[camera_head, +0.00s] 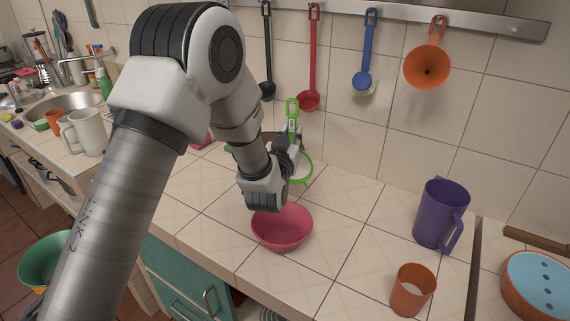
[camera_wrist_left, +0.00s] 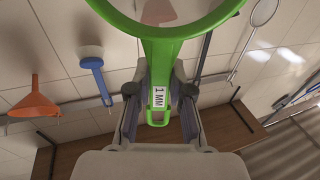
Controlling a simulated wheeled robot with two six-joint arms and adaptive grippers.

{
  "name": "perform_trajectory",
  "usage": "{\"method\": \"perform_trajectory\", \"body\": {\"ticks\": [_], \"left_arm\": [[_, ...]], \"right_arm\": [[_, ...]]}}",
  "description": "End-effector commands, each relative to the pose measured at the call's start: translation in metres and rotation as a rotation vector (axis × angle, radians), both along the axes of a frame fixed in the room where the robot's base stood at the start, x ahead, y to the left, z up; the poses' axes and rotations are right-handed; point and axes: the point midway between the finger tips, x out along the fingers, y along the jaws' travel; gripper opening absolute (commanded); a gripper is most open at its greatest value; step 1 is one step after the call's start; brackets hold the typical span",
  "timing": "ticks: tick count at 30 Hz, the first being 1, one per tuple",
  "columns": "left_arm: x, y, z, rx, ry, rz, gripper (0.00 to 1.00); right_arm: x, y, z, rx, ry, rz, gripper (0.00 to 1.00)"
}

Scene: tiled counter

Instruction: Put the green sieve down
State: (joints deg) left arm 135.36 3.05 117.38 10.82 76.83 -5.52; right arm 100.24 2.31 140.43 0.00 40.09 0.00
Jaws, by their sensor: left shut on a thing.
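The green sieve (camera_head: 292,106) is in my left gripper (camera_head: 290,146), in front of the tiled wall and above the back of the counter. Its handle loop points up and its round rim shows below the fingers, partly hidden by my arm. In the left wrist view the sieve (camera_wrist_left: 160,51) has its rim at the top, and its handle with a "1 MM" label lies between the two fingers (camera_wrist_left: 160,92). Whether the rim touches the counter (camera_head: 345,205) is hard to tell. My right gripper is not in view.
A pink bowl (camera_head: 282,228) stands in front of the gripper. A purple jug (camera_head: 436,212) and an orange cup (camera_head: 411,291) stand to the right. A rail holds a red ladle (camera_head: 312,60), a blue ladle (camera_head: 368,55) and an orange funnel (camera_head: 428,67). Counter between bowl and jug is clear.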

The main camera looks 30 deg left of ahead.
Motion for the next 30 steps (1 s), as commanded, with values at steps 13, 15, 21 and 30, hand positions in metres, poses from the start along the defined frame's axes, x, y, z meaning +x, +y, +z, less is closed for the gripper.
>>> {"method": "perform_trajectory", "body": {"ticks": [13,15,21,30], "left_arm": [[0.0,0.0,-0.059,-0.001,-0.001,0.0,0.0],[0.0,0.0,-0.059,-0.001,-0.001,0.0,0.0],[0.0,0.0,-0.064,-0.001,-0.001,0.0,0.0],[0.0,0.0,-0.062,-0.001,-0.001,0.001,0.45]], "right_arm": [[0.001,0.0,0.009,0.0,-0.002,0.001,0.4],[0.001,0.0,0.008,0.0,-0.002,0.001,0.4],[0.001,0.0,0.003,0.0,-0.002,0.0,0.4],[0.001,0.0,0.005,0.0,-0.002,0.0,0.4]]}}
